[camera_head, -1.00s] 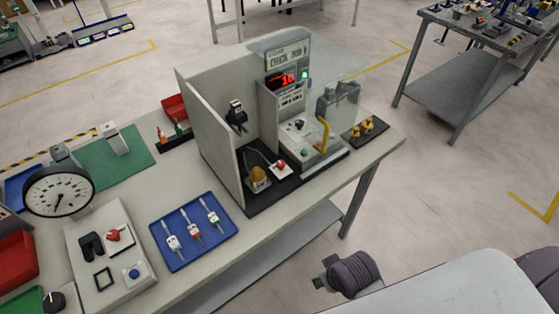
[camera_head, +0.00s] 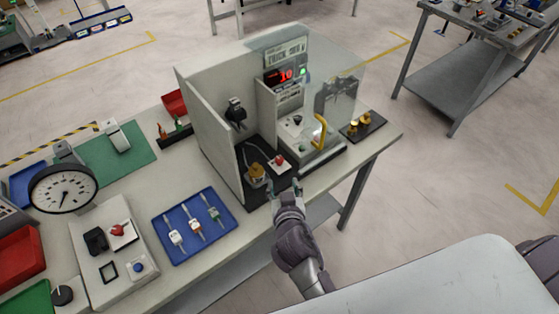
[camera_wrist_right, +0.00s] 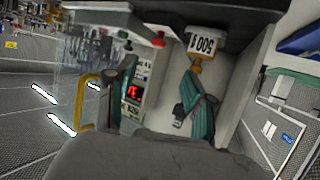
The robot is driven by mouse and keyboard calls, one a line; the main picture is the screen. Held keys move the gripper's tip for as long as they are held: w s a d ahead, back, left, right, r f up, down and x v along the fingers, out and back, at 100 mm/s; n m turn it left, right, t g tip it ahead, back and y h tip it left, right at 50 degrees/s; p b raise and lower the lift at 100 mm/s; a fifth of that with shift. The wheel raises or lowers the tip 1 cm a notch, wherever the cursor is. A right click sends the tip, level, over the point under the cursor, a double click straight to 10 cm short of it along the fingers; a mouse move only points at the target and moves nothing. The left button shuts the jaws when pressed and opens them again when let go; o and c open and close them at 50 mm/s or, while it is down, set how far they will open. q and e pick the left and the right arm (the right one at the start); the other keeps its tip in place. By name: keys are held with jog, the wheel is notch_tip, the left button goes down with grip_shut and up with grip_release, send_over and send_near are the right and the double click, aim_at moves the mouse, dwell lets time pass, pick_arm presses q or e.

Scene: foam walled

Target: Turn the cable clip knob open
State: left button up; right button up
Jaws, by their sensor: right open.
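A red knob (camera_head: 279,160) sits on a small white plate on the black floor of the walled booth, with a thin cable (camera_head: 257,152) running near it; I take it for the cable clip knob. It also shows as a red knob in the right wrist view (camera_wrist_right: 158,40). My right gripper (camera_head: 284,184) is open and empty at the booth's front edge, just in front of the knob and apart from it. Its teal-tipped fingers stand spread in the right wrist view (camera_wrist_right: 160,85). My left gripper is not in view.
A yellow-brown weight (camera_head: 256,174) stands left of the knob, close to my right gripper. Booth side wall (camera_head: 215,145), clear panel (camera_head: 350,80) and yellow handle (camera_head: 319,131) limit room. A blue tray (camera_head: 178,251) with several tagged pieces lies left. Another red knob (camera_head: 118,230) is on a grey panel.

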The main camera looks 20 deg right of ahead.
aim_at(280, 163)
jog(key=p+x, duration=0.2)
jog(key=x, duration=1.1)
jog(key=shift+w+d+f, duration=0.1)
jog(key=shift+f, duration=0.05)
grip_shut()
